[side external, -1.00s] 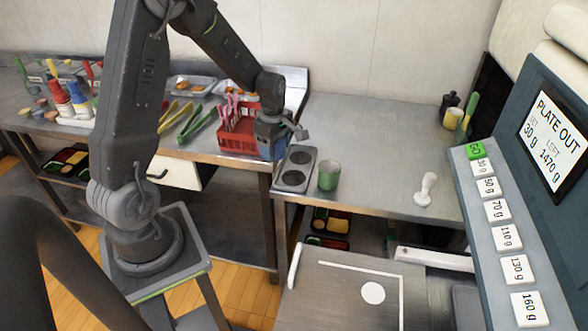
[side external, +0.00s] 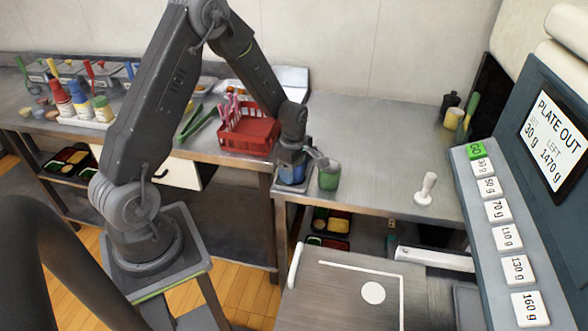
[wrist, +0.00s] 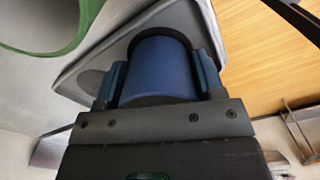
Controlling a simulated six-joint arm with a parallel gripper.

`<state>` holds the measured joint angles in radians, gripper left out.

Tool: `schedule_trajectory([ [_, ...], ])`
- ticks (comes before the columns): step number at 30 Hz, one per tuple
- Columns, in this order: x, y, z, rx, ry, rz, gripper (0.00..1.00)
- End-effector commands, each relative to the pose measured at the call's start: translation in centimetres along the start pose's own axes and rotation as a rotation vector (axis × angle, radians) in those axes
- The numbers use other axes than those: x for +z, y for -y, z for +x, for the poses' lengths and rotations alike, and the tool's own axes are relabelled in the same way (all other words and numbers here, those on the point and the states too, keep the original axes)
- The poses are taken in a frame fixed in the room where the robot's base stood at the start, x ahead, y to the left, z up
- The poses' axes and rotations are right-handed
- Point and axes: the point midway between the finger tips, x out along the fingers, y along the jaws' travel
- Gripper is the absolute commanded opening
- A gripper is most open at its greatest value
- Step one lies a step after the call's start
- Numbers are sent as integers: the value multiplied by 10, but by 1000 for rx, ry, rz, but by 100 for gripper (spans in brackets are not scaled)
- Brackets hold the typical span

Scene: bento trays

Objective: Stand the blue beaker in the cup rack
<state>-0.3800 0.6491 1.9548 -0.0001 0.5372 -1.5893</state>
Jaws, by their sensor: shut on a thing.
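My gripper (side external: 291,160) is shut on the blue beaker (side external: 291,175), which is upright over the cup rack. In the wrist view the blue beaker (wrist: 160,70) sits between the two fingers. The cup rack (wrist: 122,45) is a grey plate with round places; one darker round place (wrist: 88,84) shows empty left of the beaker. The beaker and gripper hide much of the rack in the side view. I cannot tell whether the beaker's base is down in a place or just above it.
A green beaker (side external: 329,175) stands close to the right of the rack and also shows in the wrist view (wrist: 45,28). A red basket (side external: 248,135) is behind to the left. A white pestle-like object (side external: 426,189) stands farther right; the counter between is clear.

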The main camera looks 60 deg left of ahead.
Motion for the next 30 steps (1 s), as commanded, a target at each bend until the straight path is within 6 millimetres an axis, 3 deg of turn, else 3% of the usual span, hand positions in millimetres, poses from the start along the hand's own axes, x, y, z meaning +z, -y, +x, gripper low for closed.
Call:
schedule_trajectory([
  [2,0,0,2,-1,0,0,34],
  [3,0,0,3,-1,0,0,63],
  [6,0,0,3,0,0,0,73],
  [17,0,0,-7,2,0,0,73],
  [30,0,0,-92,3,0,0,73],
])
